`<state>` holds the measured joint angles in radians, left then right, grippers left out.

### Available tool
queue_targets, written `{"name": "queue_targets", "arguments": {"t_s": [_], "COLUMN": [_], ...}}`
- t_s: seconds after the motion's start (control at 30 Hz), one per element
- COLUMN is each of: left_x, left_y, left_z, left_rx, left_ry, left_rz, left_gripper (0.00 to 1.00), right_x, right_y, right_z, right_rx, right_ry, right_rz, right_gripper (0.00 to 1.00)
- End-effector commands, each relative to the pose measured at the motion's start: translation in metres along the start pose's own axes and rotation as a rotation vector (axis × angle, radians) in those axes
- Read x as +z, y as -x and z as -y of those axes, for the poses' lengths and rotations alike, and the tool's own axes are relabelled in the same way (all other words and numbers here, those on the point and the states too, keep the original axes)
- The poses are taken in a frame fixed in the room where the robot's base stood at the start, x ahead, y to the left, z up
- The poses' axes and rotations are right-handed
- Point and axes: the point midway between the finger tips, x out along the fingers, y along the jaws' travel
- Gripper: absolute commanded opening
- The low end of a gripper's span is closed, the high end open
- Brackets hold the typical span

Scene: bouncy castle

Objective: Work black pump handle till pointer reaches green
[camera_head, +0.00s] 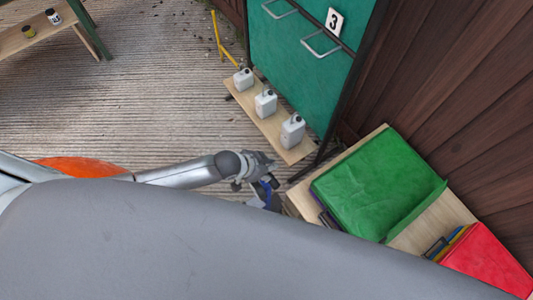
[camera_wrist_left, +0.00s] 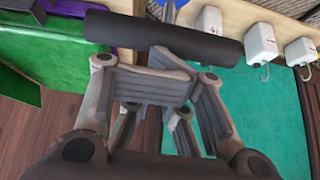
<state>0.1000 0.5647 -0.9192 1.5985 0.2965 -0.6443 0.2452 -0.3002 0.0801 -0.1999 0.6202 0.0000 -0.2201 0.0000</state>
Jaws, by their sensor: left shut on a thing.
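The black pump handle (camera_wrist_left: 165,37) is a dark bar lying across the upper part of the left wrist view. My left gripper (camera_wrist_left: 170,62) is shut on the middle of it, and both ends of the bar stick out past the fingers. In the head view my left gripper (camera_head: 264,178) is at the centre, beside a small blue part (camera_head: 267,193), which may belong to the pump. A bit of blue (camera_wrist_left: 170,11) also shows beyond the bar. The pump's body is mostly hidden, and no gauge, pointer or green zone can be made out. My right gripper is out of view.
Three white jugs (camera_head: 265,103) stand on a plank (camera_head: 273,122) below a green panel (camera_head: 305,62) marked 3. A bench at right holds a green folded piece (camera_head: 375,185) and a red one (camera_head: 487,262) by the wooden wall (camera_head: 455,100). The decking at left is open.

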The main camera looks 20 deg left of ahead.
Motion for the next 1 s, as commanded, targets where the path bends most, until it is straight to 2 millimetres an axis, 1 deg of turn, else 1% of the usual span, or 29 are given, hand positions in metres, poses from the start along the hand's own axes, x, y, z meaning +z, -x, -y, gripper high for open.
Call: {"name": "queue_targets", "arguments": {"t_s": [0.03, 0.13, 0.5, 0.53, 0.57, 0.8, 1.0], "left_x": [0.008, 0.004, -0.025, -0.02, -0.02, -0.017, -0.017], "left_y": [0.0, 0.004, 0.038, 0.041, 0.045, 0.086, 0.115], "left_z": [-0.001, -0.001, 0.005, 0.005, 0.004, 0.005, 0.006], "left_rx": [0.001, 0.001, -0.002, -0.002, -0.001, -0.003, -0.004], "left_ry": [0.001, 0.001, 0.004, 0.003, 0.004, 0.002, 0.002], "left_rz": [0.018, 0.018, 0.008, 0.008, 0.007, 0.014, 0.013], "left_gripper": [0.0, 0.0, 0.0, 0.0, 0.0, 0.0, 0.0], "right_x": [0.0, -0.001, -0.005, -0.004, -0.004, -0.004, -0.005], "right_y": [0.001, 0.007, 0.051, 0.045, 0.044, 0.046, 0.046], "right_z": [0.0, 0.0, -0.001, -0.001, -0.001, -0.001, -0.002], "right_rx": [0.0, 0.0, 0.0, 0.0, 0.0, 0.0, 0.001], "right_ry": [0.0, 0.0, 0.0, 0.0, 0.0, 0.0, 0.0], "right_rz": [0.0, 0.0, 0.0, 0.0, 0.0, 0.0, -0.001], "right_gripper": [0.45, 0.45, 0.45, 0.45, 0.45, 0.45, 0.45]}}
